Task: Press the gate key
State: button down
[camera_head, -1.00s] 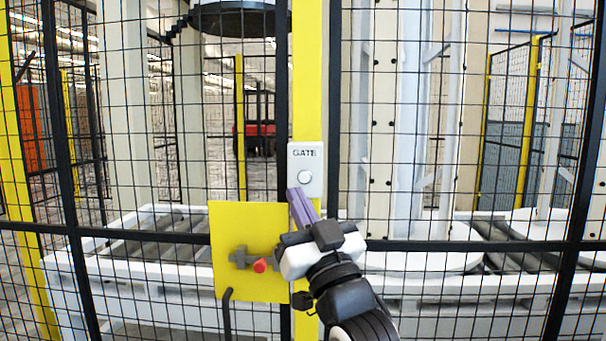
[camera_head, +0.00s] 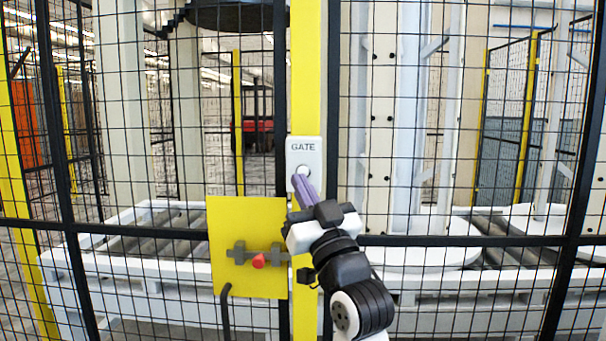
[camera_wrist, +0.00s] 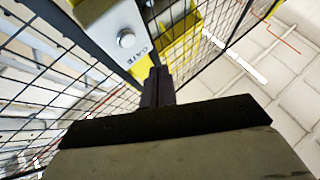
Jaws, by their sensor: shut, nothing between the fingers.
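The gate key is a round white button (camera_head: 303,170) on a white plate labelled GATE (camera_head: 304,148), fixed to a yellow post. It also shows in the wrist view as a round button (camera_wrist: 126,39) on the plate (camera_wrist: 116,30). My gripper (camera_head: 299,180) has purple fingers, shut and empty. In the head view the fingertips overlap the lower edge of the button; I cannot tell whether they touch it. In the wrist view the dark fingers (camera_wrist: 157,78) point up, with the tips beside the plate and apart from the button in the picture.
A yellow latch plate (camera_head: 232,222) with a grey bolt and a red knob (camera_head: 259,260) sits left of my gripper. Black mesh fence (camera_head: 110,235) spans both sides. White roller conveyors (camera_head: 150,268) stand behind it.

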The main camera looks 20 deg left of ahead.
jog(key=shift+w+a, duration=0.3)
jog(key=shift+w, duration=0.7)
jog(key=shift+w+a, duration=0.25)
jog(key=shift+w, duration=0.7)
dwell(0.6)
jog(key=shift+w+a+b, duration=0.15)
jog(key=shift+w+b, duration=0.15)
jog(key=shift+w, duration=0.1)
jog(key=shift+w+a, duration=0.1)
jog(key=shift+w, duration=0.25)
dwell(0.7)
jog(key=shift+s+d, duration=0.25)
jog(key=shift+s, duration=0.5)
jog(key=shift+s, duration=0.1)
jog(key=s, duration=0.2)
jog(key=s+d, duration=0.1)
jog(key=s, duration=0.1)
jog(key=shift+s+d, duration=0.2)
jog(key=shift+s, duration=0.1)
